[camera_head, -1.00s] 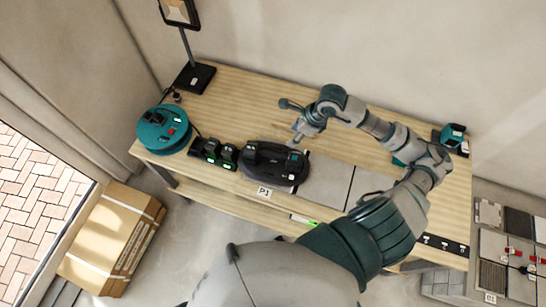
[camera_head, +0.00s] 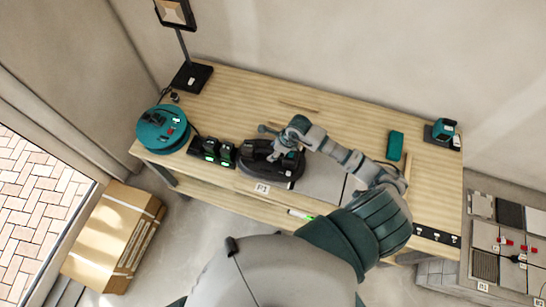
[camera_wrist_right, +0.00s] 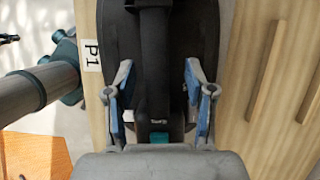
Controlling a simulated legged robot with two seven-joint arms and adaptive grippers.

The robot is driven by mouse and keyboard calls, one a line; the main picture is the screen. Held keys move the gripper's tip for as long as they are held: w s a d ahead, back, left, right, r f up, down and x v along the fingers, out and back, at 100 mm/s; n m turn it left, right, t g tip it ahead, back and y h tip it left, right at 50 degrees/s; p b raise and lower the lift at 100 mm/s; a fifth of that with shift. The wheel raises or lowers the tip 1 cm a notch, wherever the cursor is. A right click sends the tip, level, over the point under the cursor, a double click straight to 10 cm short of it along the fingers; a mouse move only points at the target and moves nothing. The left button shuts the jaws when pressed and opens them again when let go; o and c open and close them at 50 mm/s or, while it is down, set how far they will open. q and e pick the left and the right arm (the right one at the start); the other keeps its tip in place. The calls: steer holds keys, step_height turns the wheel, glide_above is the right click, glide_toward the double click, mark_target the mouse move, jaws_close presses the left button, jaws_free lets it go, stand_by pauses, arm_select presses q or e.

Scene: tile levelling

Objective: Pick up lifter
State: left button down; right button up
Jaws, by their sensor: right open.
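The lifter (camera_head: 256,168) is a black device with a long raised handle. It rests near the front edge of the workbench, behind the P1 label. My right gripper (camera_head: 283,156) is over the lifter and covers part of it. In the right wrist view, the lifter's dark handle (camera_wrist_right: 155,50) runs between the two blue-padded fingers of my right gripper (camera_wrist_right: 158,90). The fingers are open, one on each side of the handle, with a gap to it.
On the workbench (camera_head: 230,100), black battery units (camera_head: 212,151) and a teal cable reel (camera_head: 162,130) stand left of the lifter. A grey tile (camera_head: 322,180) lies right of it. A lamp (camera_head: 190,78) stands at the back left. Thin wood strips lie behind.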

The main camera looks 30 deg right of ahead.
steer(key=shift+w+a+f, duration=0.15)
steer(key=shift+a+f, duration=0.2)
steer(key=shift+f, duration=0.1)
jaws_close()
steer(key=shift+r, duration=0.1)
steer(key=shift+d, duration=0.1)
steer(key=shift+w+r, duration=0.1)
steer(key=shift+r, duration=0.3)
steer(key=shift+r+b, duration=0.45)
steer(key=shift+r, duration=0.9)
steer(key=s+a+r+b, duration=0.1)
steer(key=s+a+b, duration=0.35)
steer(key=s, duration=0.85)
step_height(320, 180, up, 7)
steer(key=s+a+p, duration=0.1)
steer(key=a+p, duration=0.1)
steer(key=p, duration=0.6)
steer(key=shift+s+f+p, duration=0.2)
steer(key=shift+s+p, duration=0.15)
